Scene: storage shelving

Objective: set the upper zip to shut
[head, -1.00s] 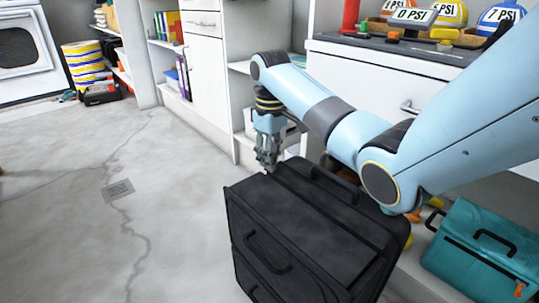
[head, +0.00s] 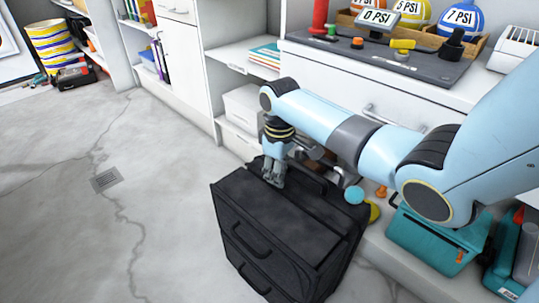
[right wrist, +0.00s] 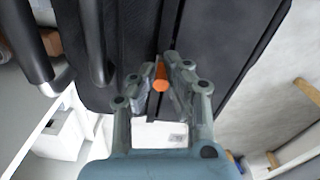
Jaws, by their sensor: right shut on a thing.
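A black soft case (head: 240,212) with handles stands on the floor in front of the shelving. A seam runs along its top, and it fills the upper part of the right wrist view (right wrist: 215,30). My right gripper (head: 273,182) points down at this seam, near its far left end. In the right wrist view its fingers (right wrist: 165,62) close around a small orange zip pull (right wrist: 160,82) on the seam. The pull is hidden in the head view. How far the zip is open cannot be told. My left gripper is out of view.
A teal bag (head: 430,245) lies right of the case under the grey-topped counter (head: 380,65). Small coloured items (head: 355,195) lie close behind the case. White boxes (head: 242,105) stand on the shelf behind. The floor to the left is clear.

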